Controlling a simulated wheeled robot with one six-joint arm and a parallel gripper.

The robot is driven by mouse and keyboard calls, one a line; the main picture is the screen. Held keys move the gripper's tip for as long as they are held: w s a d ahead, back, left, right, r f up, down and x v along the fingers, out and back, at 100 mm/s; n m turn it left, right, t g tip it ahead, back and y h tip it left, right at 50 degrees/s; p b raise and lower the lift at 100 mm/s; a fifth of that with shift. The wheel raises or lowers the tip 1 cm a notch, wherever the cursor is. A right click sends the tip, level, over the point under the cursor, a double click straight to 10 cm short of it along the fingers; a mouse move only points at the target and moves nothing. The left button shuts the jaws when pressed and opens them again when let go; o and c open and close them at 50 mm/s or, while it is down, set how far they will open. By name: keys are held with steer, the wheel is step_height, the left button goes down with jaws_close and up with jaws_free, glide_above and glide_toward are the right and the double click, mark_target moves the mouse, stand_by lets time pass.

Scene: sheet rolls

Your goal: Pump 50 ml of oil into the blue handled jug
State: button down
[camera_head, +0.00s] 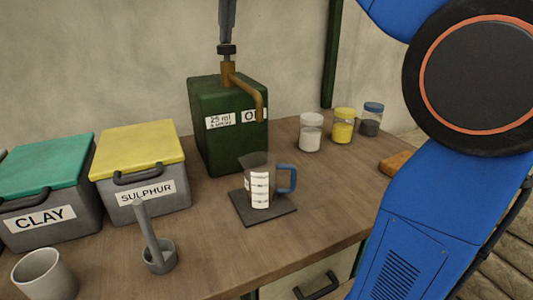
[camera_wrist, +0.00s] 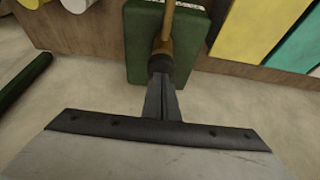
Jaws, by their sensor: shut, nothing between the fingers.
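The green oil can (camera_head: 225,150) stands at the back of the bench, labelled "25 ml" a stroke. Its brass spout (camera_head: 258,98) bends down over the clear jug with the blue handle (camera_head: 261,175). The jug stands upright on a dark square plate (camera_head: 268,214); I cannot tell whether it holds oil. My gripper (camera_head: 226,40) is shut and points down directly above the pump's dark knob (camera_head: 227,50), at or very near it. In the wrist view, my shut fingers (camera_wrist: 160,78) reach to the pump top, with the can (camera_wrist: 140,40) below.
A grey bin marked SULPHUR (camera_head: 145,190) with a yellow lid and a CLAY bin (camera_head: 40,215) stand left. A grey cup (camera_head: 42,275) and a holder with a rod (camera_head: 159,258) are in front. Several jars (camera_head: 311,135) stand right of the can. A green post (camera_head: 332,60) rises behind.

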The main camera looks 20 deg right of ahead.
steer(key=shift+f, duration=0.2)
steer(key=shift+r, duration=2.15)
steer(key=shift+r, duration=0.15)
step_height(320, 180, up, 6)
steer(key=shift+f, duration=0.1)
stand_by(0.4)
